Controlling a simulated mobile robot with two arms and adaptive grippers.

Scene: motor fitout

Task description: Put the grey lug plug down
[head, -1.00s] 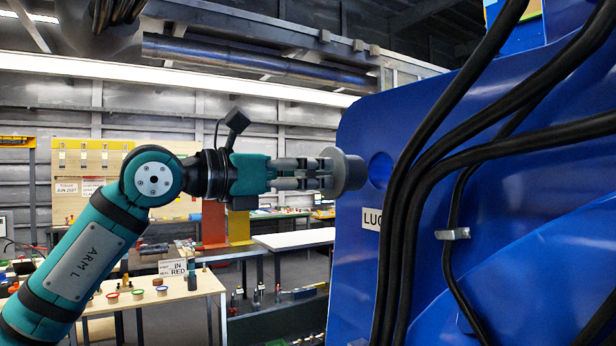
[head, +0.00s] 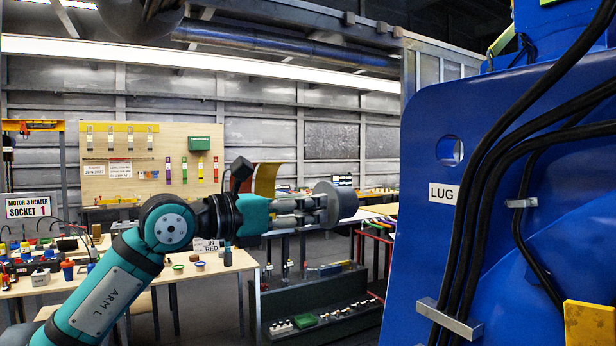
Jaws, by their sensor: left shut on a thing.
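My left gripper (head: 300,209) is shut on the grey lug plug (head: 341,201), a round grey disc with a stem between the fingers. The plug is held in the air, left of the blue motor housing (head: 425,245) and apart from it. My right gripper is not in view.
Black cables (head: 480,190) run down the blue housing. A wooden table (head: 215,268) with small coloured parts stands at lower left, near a sign reading Motor 3 Heater Socket 1 (head: 33,206). A dark shelf unit (head: 310,300) stands below the plug. A tool board (head: 150,160) is behind.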

